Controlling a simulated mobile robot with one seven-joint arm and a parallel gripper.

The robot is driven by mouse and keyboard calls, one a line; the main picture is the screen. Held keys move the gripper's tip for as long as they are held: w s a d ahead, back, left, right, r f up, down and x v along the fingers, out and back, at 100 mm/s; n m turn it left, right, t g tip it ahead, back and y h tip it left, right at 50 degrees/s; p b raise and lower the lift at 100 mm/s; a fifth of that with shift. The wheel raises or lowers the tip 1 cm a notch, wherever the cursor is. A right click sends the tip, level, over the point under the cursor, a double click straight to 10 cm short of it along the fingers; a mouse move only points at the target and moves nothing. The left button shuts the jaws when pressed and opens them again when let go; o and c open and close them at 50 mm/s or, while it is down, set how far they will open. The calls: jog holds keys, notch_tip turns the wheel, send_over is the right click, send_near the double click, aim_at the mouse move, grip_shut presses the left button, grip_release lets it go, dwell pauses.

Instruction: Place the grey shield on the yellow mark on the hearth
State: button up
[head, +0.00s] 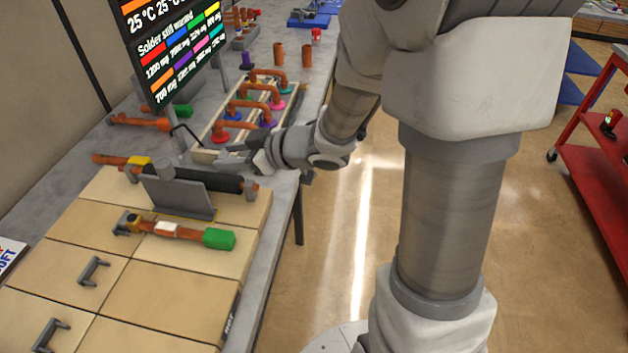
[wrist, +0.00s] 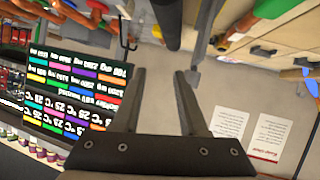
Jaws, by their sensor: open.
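The grey shield (head: 180,197) stands tilted on the far part of the tan hearth (head: 178,286) in the head view, with a small knob at its top. A strip of the yellow mark (head: 192,214) shows along its lower edge; the rest is hidden. My gripper (head: 232,157) is beyond the shield and to its right, apart from it, beside the pipe rack. In the wrist view my gripper (wrist: 157,88) has its fingers spread with nothing between them. A grey piece at the top of the wrist view may be the shield; I cannot tell.
A dark pipe assembly (head: 205,178) lies behind the shield, and a copper pipe with a green end (head: 180,230) lies in front. The rack of copper bends (head: 250,108) is beyond my gripper. A black sign (head: 170,45) stands at the left. The front hearth tiles are mostly clear.

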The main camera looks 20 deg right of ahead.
jog(key=s+d+r+m+t+h, duration=0.1)
jog(key=s+d+r+m+h, duration=0.15)
jog(key=d+r+h, duration=0.35)
jog(key=s+d+r+m+t+h, duration=0.1)
jog(key=d+r+m+h, duration=0.25)
jog(key=d, duration=0.35)
jog(key=s+a+m+g, duration=0.2)
jog(key=s+m+g, duration=0.2)
jog(key=s, duration=1.4)
jog(key=shift+s+m+g+y, duration=0.3)
jog(key=shift+m+g+y, duration=0.1)
jog(key=shift+g, duration=0.4)
